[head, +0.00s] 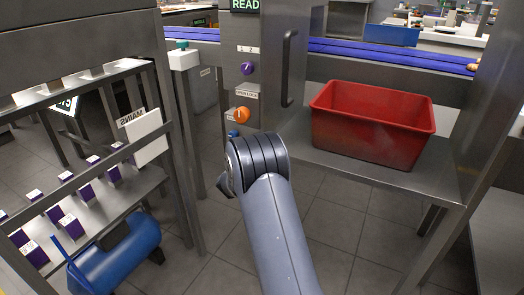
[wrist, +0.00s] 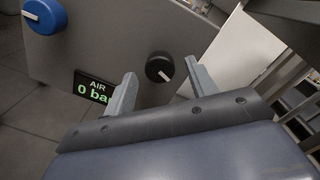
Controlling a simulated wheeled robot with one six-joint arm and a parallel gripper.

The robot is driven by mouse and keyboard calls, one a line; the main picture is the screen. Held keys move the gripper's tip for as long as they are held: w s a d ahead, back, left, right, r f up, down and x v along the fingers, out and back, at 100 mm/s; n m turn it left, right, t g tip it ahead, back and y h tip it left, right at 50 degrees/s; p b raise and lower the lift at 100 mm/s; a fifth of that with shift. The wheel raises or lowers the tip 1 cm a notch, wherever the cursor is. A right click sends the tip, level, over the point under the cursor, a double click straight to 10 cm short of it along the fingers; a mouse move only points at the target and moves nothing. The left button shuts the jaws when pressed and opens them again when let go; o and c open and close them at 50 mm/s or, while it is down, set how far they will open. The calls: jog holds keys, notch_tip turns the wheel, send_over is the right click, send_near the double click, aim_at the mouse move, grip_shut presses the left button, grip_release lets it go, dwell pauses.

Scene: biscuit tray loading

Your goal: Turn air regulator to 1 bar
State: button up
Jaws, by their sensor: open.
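A round black knob (wrist: 158,67) with a white pointer mark sits on a grey panel in the wrist view. Its mark points to the lower right. To its left, a dark display (wrist: 92,87) reads AIR and 0 bar in green, its right end hidden by a finger. My gripper (wrist: 161,69) is open, with one finger to each side of the knob in the picture. The fingers appear nearer the camera than the knob; I see no contact.
A blue knob (wrist: 44,13) is on the same panel at upper left. In the head view, an orange knob (head: 241,115) and a purple knob (head: 247,69) are on the grey post. A red crate (head: 365,125) stands on a shelf at right. A rack with small boxes stands left.

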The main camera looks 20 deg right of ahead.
jog(key=shift+w+d, duration=0.35)
jog(key=shift+d, duration=0.05)
jog(key=c, duration=1)
